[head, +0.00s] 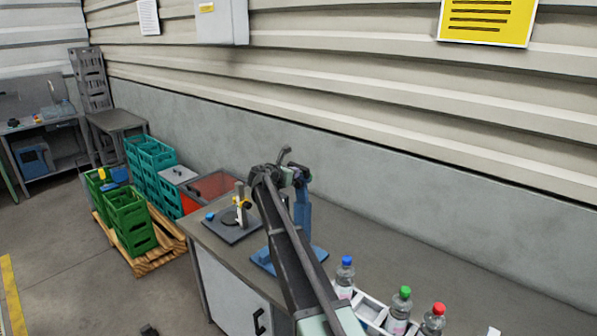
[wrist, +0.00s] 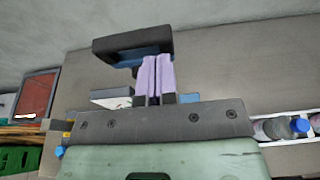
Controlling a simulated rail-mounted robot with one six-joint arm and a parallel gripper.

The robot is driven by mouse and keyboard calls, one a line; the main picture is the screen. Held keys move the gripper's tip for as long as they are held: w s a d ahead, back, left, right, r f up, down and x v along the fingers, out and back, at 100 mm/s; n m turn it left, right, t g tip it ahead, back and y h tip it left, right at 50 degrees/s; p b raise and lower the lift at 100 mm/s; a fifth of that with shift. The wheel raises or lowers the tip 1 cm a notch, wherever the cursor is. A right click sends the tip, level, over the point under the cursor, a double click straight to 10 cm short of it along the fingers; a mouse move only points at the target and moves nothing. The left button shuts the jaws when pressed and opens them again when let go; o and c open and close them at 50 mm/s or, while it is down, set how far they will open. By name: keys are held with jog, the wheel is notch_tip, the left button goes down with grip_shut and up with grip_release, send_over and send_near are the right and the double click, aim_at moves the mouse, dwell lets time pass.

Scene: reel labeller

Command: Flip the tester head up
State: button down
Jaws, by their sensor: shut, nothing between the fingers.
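The tester is a blue stand with an upright blue column (head: 302,207) on a blue base (head: 262,262), on the grey bench. My arm crosses in front and hides part of it. A dark head (wrist: 133,42) with blue beneath it shows just beyond my fingertips in the wrist view. My gripper (wrist: 153,60) has its two pale purple fingers together and empty, their tips close under the dark head; I cannot tell whether they touch it. In the head view my gripper is at the top of the column, small and partly hidden by my wrist.
A second device (head: 233,228) with a dark plate and yellow knob stands left on the bench. Capped bottles (head: 404,308) stand in and by a white rack (head: 370,310) at the front right. Crates (head: 128,222) stand on the floor at left. The wall runs behind the bench.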

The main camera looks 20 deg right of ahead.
jog(key=s+a+r+p, duration=0.3)
jog(key=a+r+p, duration=0.2)
jog(key=a, duration=0.3)
jog(key=shift+s+a+r+p, duration=0.2)
jog(key=shift+s+r+p, duration=0.15)
jog(key=shift+p, duration=0.1)
jog(key=s+a+f+m+g+y+b, duration=0.2)
jog(key=s+a+f+m+y+b, duration=0.2)
jog(key=s, duration=1)
jog(key=s+a+f+m+g+y+b, duration=0.2)
jog(key=s+a+f+m+y+b, duration=0.3)
jog(key=s+f+m, duration=0.6)
jog(key=s+a+f+m+g+y+b, duration=0.2)
jog(key=s+a+f+m+y+b, duration=0.2)
jog(key=s+f, duration=1)
jog(key=s+a+m+b, duration=0.3)
jog(key=a, duration=0.1)
jog(key=shift+a+m+y+b, duration=0.2)
jog(key=shift+m+y+b, duration=0.1)
jog(key=shift+m+y, duration=0.1)
